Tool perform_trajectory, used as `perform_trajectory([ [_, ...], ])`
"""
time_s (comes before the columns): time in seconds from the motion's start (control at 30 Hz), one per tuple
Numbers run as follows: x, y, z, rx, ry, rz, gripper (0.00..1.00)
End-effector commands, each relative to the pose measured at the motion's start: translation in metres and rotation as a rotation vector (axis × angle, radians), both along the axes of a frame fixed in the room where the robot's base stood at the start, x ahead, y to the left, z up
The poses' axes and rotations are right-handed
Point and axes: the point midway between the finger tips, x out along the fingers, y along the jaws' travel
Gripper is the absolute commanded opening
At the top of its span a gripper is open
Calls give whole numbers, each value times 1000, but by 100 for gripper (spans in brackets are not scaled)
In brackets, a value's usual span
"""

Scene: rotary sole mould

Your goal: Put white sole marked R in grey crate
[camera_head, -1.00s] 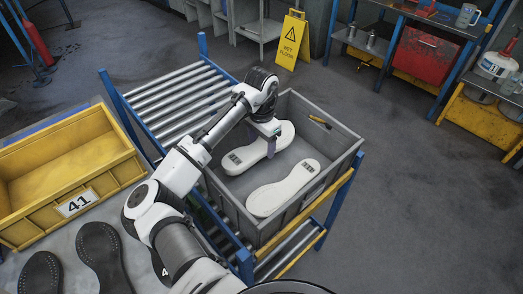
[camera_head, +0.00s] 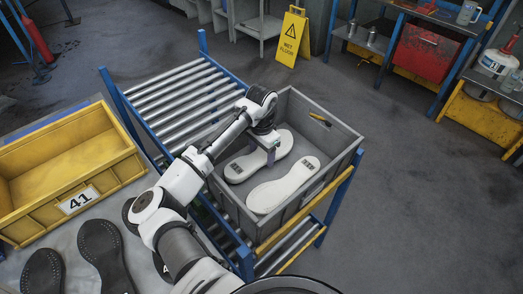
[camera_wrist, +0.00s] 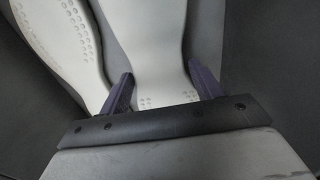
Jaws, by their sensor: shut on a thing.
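Two white soles show in the grey crate (camera_head: 345,160). My gripper (camera_head: 270,157) reaches down into the crate and is shut on the rear white sole (camera_head: 246,165), across its middle. In the wrist view my gripper's dark fingers (camera_wrist: 162,88) stand on either side of this sole (camera_wrist: 150,45). I cannot tell whether it touches the crate floor. The other white sole (camera_head: 280,190) lies nearer the front, beside it, and also shows at left in the wrist view (camera_wrist: 65,40). Both carry a dark mark, too small to read.
The crate stands on a blue-framed roller conveyor (camera_head: 165,92). A wet-floor sign (camera_head: 291,38) stands behind.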

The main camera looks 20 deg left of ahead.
Motion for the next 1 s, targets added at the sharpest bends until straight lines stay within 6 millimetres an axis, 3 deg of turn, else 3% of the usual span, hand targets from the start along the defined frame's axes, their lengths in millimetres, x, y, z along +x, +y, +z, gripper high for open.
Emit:
perform_trajectory([
  [0.07,0,0,0,0,-1,0,36],
  [0.1,0,0,0,0,0,0,67],
  [0.27,0,0,0,0,0,0,87],
  [0.67,0,1,10,3,-2,-1,87],
  [0.77,1,0,21,1,-4,-1,87],
  [1.0,1,0,77,1,-4,-1,87],
])
